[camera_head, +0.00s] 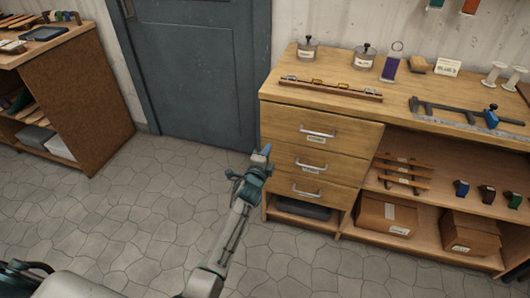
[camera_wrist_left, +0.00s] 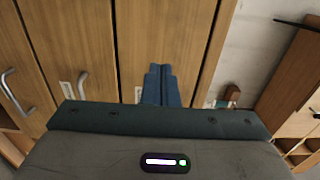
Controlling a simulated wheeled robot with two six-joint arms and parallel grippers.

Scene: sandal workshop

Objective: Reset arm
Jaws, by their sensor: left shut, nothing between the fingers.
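My left gripper (camera_head: 266,150) is in the middle of the head view, at the end of my outstretched left arm, in front of the left edge of the drawer cabinet. Its blue fingertips are together with nothing between them. In the left wrist view the shut blue fingers (camera_wrist_left: 161,84) point towards wooden cabinet fronts with metal handles. My right gripper does not show in either view.
A wooden workbench (camera_head: 285,93) with three drawers (camera_head: 310,162) stands at the right, with tools on top and boxes (camera_head: 385,215) on its lower shelves. A grey-blue door (camera_head: 205,75) is behind. A brown shelf unit (camera_head: 90,95) stands left. The stone floor (camera_head: 150,200) between is clear.

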